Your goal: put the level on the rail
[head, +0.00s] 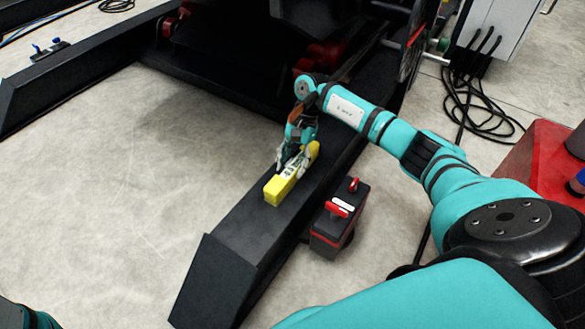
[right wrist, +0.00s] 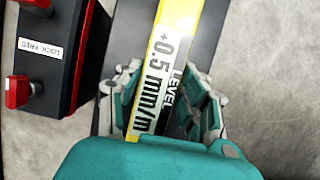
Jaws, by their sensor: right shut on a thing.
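The level is a yellow bar (head: 285,185) lying lengthwise along the black rail (head: 238,232) in the head view. My left gripper is not in view.
A black box with red knobs (head: 331,232) stands right beside the rail; it shows at the left of the right wrist view with a "LOCK FREE" label (right wrist: 40,48). Cables (head: 485,115) lie on the floor by a grey cabinet (head: 505,35). Floor left of the rail is clear.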

